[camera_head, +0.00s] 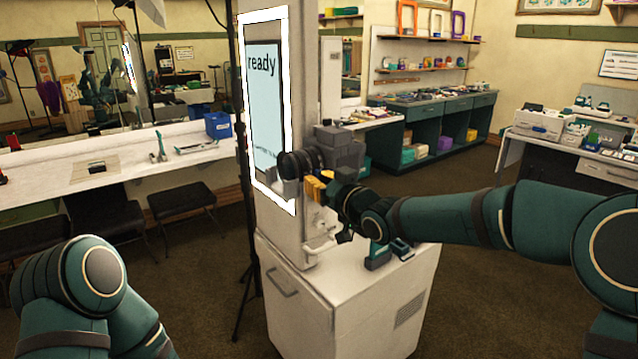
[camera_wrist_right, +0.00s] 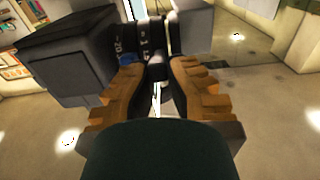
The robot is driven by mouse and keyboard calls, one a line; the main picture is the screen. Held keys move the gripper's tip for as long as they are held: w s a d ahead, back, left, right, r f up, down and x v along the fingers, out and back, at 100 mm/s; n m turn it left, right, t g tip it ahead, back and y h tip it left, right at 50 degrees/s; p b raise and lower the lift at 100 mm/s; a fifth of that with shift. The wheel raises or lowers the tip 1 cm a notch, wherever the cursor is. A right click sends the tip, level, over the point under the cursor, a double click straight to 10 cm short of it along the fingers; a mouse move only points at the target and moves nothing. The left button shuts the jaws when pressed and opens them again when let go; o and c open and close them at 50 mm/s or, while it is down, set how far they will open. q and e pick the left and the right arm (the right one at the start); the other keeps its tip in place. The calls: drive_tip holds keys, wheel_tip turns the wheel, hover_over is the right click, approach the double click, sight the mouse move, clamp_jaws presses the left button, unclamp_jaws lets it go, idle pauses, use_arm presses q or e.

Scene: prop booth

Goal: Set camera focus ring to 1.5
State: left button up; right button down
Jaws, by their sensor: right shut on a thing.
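The camera (camera_head: 340,148) is a dark grey body with a black lens (camera_head: 298,162) pointing left, in front of the booth's upright panel. In the right wrist view, the camera body (camera_wrist_right: 80,58) fills the upper left and the lens ring (camera_wrist_right: 145,42) with white markings is at top middle. My right gripper (camera_head: 312,187) reaches in from the right, its orange fingers at the lens's underside. In the wrist view, the right gripper (camera_wrist_right: 157,75) has its fingertips on either side of a dark part of the ring. The ring's full scale is not readable. Only my left arm's upper links show.
The white cabinet (camera_head: 345,300) below carries small teal and dark items (camera_head: 378,255). A long white counter (camera_head: 120,172) is at left, with stools beneath. Open floor lies right of the cabinet.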

drive_tip(key=shift+f, duration=0.35)
drive_tip(key=c, duration=0.9)
unclamp_jaws()
drive_tip(key=shift+c, duration=0.2)
drive_tip(key=shift+r, duration=0.1)
drive_tip(key=v, duration=1.2)
wheel_tip(320, 180, down, 18)
drive_tip(key=s+m+g+h, duration=0.1)
drive_tip(key=m+g+h, duration=0.2)
drive_tip(key=m, duration=0.1)
drive_tip(key=s+d+f+m+g+h, duration=0.1)
drive_tip(key=s+f+g, duration=0.4)
drive_tip(key=s+f, duration=0.7)
drive_tip(key=s+f+m+g+h, duration=0.2)
drive_tip(key=s+f+g, duration=0.3)
drive_tip(key=s+f, duration=0.7)
wheel_tip(320, 180, down, 4)
drive_tip(key=shift+d+f+m+h, duration=0.15)
drive_tip(key=shift+d+m+h, duration=0.25)
drive_tip(key=shift+m, duration=0.5)
